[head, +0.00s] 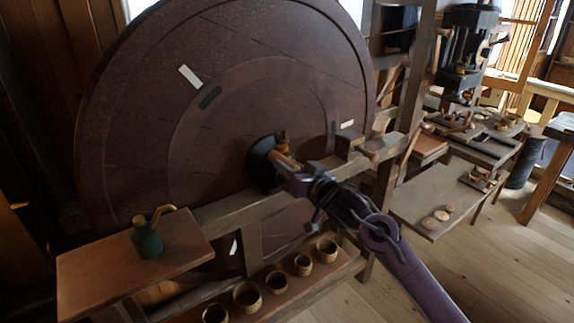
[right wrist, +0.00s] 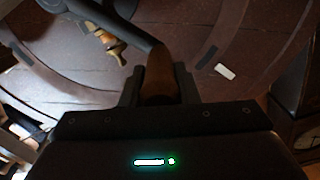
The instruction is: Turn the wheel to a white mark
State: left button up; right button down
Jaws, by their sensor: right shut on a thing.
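The large dark red-brown wheel (head: 130,120) stands upright and fills the head view's left and middle. One white mark (head: 190,76) is at its upper left, close to a dark mark (head: 210,97); this pair may be the one in the right wrist view, white mark (right wrist: 225,71) and dark mark (right wrist: 206,57). Another white mark (head: 347,124) is at the right, near a second dark mark (head: 333,130). My right gripper (head: 294,178) is shut on a wooden crank handle (right wrist: 158,76) in front of the dark hub (head: 260,163). My left gripper is out of view.
A wooden rail (head: 225,211) crosses in front of the wheel. A green oil can (head: 147,240) stands on a board at the left. Several small cups (head: 247,296) line a low shelf. A bench with discs (head: 420,200) stands at the right; floor (head: 480,265) beyond is clear.

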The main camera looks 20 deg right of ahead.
jog(key=shift+w+d+r, duration=0.2)
jog(key=shift+d+r, duration=0.3)
jog(key=shift+r, duration=0.15)
jog(key=c, duration=1.4)
grip_release()
jog(key=shift+d, duration=0.1)
jog(key=shift+o, duration=1.4)
jog(key=shift+f, duration=0.25)
jog(key=shift+s+f, duration=0.15)
jog(key=shift+s+d, duration=0.1)
jog(key=shift+s, duration=0.25)
jog(key=b+v, duration=0.2)
jog(key=v, duration=0.4)
jog(key=shift+s+d, duration=0.2)
jog(key=shift+s, duration=0.2)
